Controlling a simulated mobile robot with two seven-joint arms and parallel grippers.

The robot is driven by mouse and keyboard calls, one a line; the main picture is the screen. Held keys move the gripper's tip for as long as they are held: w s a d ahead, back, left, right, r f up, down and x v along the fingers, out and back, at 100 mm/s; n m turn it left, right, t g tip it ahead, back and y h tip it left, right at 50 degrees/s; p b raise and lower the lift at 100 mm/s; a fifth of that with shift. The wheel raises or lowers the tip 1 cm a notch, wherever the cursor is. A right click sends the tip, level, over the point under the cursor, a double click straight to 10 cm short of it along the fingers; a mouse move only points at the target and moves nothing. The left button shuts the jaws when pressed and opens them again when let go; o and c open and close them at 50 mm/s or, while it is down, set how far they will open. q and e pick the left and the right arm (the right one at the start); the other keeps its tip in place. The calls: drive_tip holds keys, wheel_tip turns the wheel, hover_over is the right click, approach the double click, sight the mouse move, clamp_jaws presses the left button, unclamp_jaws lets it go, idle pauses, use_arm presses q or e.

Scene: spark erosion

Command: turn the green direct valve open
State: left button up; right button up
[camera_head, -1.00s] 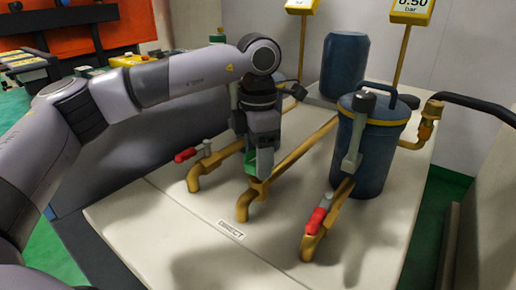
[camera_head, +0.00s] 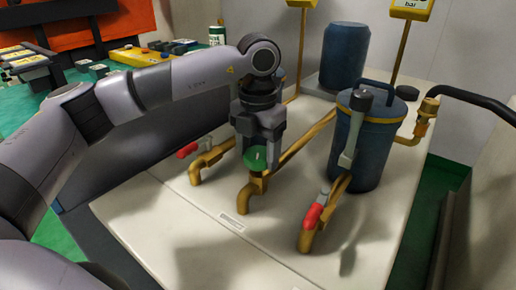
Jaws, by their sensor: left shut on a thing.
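The green valve handle (camera_head: 254,159) sits on the middle brass pipe (camera_head: 252,196), behind the small label plate (camera_head: 232,222). My left gripper (camera_head: 256,150) points down over this valve and is shut on its green handle. The fingers hide part of the handle, so its exact angle is hard to tell. My right gripper is not in the view.
A red-handled valve (camera_head: 187,150) is on the left brass pipe, and another red handle (camera_head: 314,214) is on the right pipe. A blue filter canister (camera_head: 362,150) stands close on the right, with a second blue canister (camera_head: 344,57) behind. The light bench top (camera_head: 150,215) is clear in front.

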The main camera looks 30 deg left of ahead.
sight(258, 152)
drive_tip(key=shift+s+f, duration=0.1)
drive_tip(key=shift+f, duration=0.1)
use_arm(q)
drive_tip(key=o, duration=1.1)
drive_tip(key=shift+c, duration=0.2)
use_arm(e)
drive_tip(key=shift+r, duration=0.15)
use_arm(q)
drive_tip(key=shift+r, duration=0.25)
wheel_tip(258, 152, up, 6)
drive_tip(key=shift+r+p, duration=0.1)
drive_tip(key=shift+p, duration=0.6)
drive_tip(key=shift+r, duration=0.25)
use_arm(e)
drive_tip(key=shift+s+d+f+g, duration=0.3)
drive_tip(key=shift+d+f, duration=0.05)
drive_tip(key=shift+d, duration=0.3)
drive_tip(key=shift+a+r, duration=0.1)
